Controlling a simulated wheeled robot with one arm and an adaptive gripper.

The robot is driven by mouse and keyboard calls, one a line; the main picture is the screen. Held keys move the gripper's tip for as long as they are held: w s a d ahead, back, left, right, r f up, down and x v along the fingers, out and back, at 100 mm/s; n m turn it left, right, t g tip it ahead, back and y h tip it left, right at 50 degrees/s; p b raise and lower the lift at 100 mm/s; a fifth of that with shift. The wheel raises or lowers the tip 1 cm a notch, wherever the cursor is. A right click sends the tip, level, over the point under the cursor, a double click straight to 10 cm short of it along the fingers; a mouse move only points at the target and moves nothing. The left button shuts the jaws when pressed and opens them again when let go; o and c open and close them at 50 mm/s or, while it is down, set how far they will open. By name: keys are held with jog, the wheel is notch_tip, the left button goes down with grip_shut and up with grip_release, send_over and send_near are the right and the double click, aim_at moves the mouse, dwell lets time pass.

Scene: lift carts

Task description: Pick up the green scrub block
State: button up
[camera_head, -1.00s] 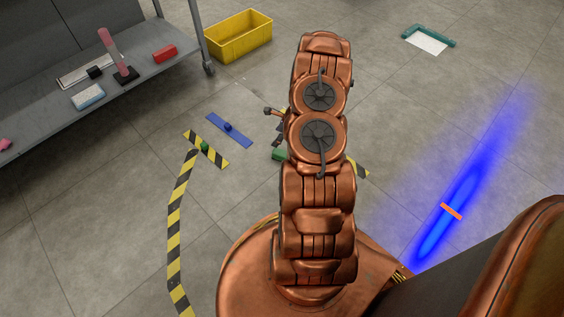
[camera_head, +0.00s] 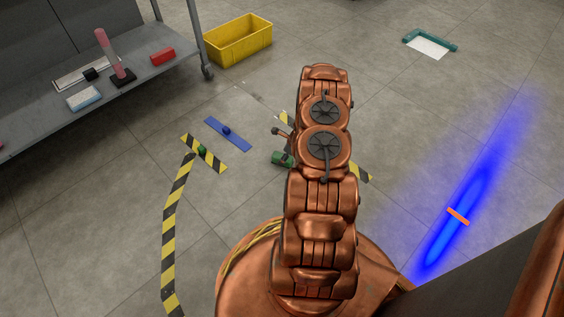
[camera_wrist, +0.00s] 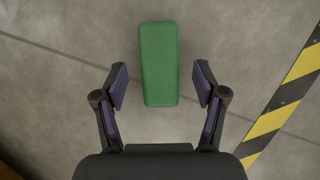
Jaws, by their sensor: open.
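The green scrub block (camera_wrist: 160,65) lies on the grey floor, upright in the wrist view and ahead of my gripper. My gripper (camera_wrist: 160,88) is open, with one finger on each side of the block's near part. Clear gaps show between the block and both finger pads, and nothing is held. In the head view, part of a green thing (camera_head: 281,159), likely the block, shows at the left edge of my arm. My arm hides most of the gripper there.
Black-and-yellow tape (camera_wrist: 285,103) runs along the floor at right in the wrist view. In the head view, a small green ball (camera_head: 202,150) and a blue strip (camera_head: 238,140) lie to the left. A grey shelf cart (camera_head: 130,88) and a yellow bin (camera_head: 250,50) stand farther back.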

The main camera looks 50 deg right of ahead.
jog(key=x, duration=0.2)
jog(key=shift+w+f+b, duration=0.15)
jog(key=shift+f+b, duration=0.15)
jog(key=shift+b, duration=0.1)
grip_shut()
jog(key=shift+r, duration=0.1)
notch_tip(320, 180, up, 5)
jog(key=p, duration=0.3)
jog(key=shift+f, duration=0.25)
jog(key=s+p, duration=0.1)
jog(key=s, duration=0.4)
jog(key=s+p, duration=0.1)
jog(key=s, duration=0.4)
jog(key=s+p, duration=0.1)
jog(key=s, duration=0.5)
jog(key=shift+a+r+p, duration=0.2)
jog(key=shift+r+p, duration=0.05)
jog(key=shift+p, duration=0.1)
